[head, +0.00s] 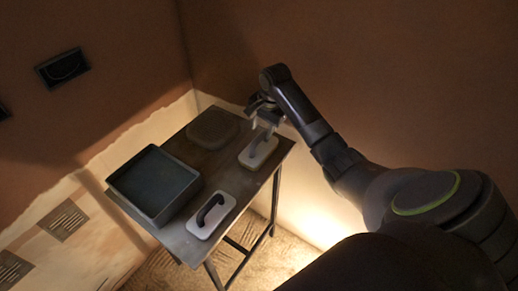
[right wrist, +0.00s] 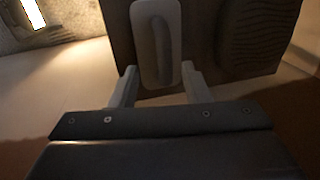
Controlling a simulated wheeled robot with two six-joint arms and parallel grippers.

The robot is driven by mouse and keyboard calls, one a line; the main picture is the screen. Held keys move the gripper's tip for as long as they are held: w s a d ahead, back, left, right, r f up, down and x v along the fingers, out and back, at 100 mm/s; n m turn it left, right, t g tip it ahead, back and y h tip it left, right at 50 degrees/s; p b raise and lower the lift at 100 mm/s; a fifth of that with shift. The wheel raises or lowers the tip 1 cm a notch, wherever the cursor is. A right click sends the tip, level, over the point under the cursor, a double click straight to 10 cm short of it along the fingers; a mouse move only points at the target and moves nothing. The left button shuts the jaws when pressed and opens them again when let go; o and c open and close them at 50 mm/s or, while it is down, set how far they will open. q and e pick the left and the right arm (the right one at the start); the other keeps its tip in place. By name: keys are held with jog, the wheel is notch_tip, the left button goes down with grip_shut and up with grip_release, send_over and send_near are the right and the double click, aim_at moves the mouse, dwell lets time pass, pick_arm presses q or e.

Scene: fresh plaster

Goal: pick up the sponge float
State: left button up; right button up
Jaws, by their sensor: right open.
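Two pale rectangular floats with handles lie on a small dark table; the frames do not clearly show which has a sponge face. One float (head: 247,158) with a grey handle is at the table's right back edge; it also shows in the right wrist view (right wrist: 143,74). My right gripper (head: 261,127) is open above this float. In the right wrist view, the fingers (right wrist: 158,68) stand either side of the float's near end, with nothing visibly gripped. The other float (head: 225,204), with a black arched handle, lies at the front. My left gripper is not in view.
A dark square tub (head: 154,183) takes up the table's left side. A dark rounded mound or pad (head: 212,128) lies at the back, beside the grey-handled float. The table (head: 185,240) stands in a wall corner, with walls close behind it.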

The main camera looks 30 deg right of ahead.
aim_at(257, 140)
jog(key=f, duration=0.3)
jog(key=shift+w+a, duration=0.15)
jog(key=shift+w, duration=0.1)
jog(key=shift+w+a+f+p, duration=0.1)
jog(key=shift+w+f, duration=0.15)
jog(key=shift+f, duration=0.6)
jog(key=shift+w+a+f+p, duration=0.15)
jog(key=shift+w+f, duration=0.1)
jog(key=shift+f, duration=0.55)
jog(key=shift+w+a+f+p, duration=0.1)
jog(key=shift+w+f, duration=0.15)
jog(key=shift+f, duration=0.6)
jog(key=shift+c, duration=0.4)
grip_shut()
